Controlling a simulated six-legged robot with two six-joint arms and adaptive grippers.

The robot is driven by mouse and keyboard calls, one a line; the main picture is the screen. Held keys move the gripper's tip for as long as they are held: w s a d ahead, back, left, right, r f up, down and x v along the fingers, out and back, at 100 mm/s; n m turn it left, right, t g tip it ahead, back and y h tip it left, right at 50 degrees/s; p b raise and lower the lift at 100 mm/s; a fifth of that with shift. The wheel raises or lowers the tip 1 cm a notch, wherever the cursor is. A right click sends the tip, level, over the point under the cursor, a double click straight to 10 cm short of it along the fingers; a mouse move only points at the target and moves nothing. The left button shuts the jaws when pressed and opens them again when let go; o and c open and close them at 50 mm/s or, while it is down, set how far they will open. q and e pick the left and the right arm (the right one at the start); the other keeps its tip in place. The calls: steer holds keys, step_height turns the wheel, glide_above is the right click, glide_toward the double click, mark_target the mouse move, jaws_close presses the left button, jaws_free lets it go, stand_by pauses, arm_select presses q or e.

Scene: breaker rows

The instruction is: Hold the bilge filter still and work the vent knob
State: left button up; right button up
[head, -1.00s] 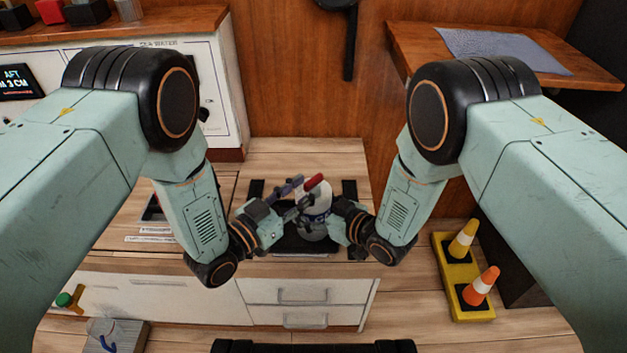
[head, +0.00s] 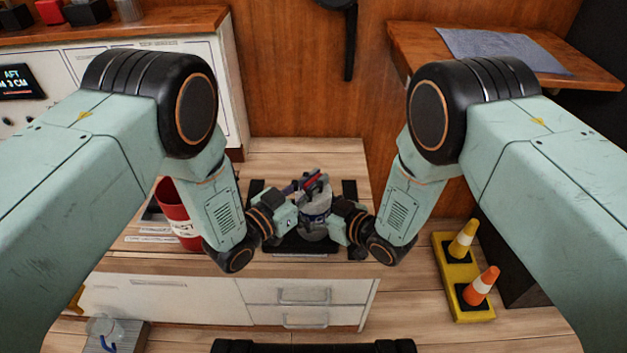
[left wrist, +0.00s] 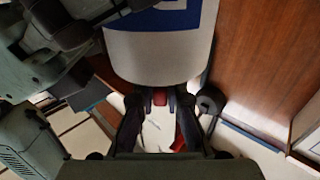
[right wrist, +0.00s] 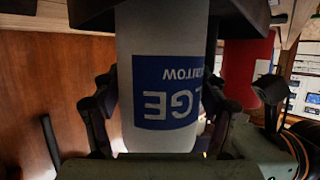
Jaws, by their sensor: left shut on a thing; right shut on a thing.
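The bilge filter (head: 316,222), a white cylinder with a blue label, stands upright on the worktop. Its label (right wrist: 165,92) shows upside down in the right wrist view. My right gripper (head: 334,224) is shut around the filter's body from the right, one finger on each side in the right wrist view. The red vent knob (head: 312,180) is at the top of the filter. My left gripper (head: 307,184) is shut on the knob, and its fingers partly hide it. In the left wrist view, a red piece (left wrist: 160,97) shows between the fingers, below the white body.
A red bin (head: 178,212) stands left of the filter, partly behind my left arm. Black strips lie on the worktop around the filter. A yellow base with cones (head: 462,275) stands on the floor at right. A shelf with a grey cloth (head: 505,50) is at upper right.

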arm_select(q)
steer(key=shift+d+n+t+y, duration=0.1)
steer(key=shift+n+t+y, duration=0.3)
jaws_close()
steer(key=shift+n+t+y, duration=0.3)
steer(key=shift+y, duration=0.1)
steer(key=o, duration=0.7)
jaws_free()
steer(key=v, duration=1.2)
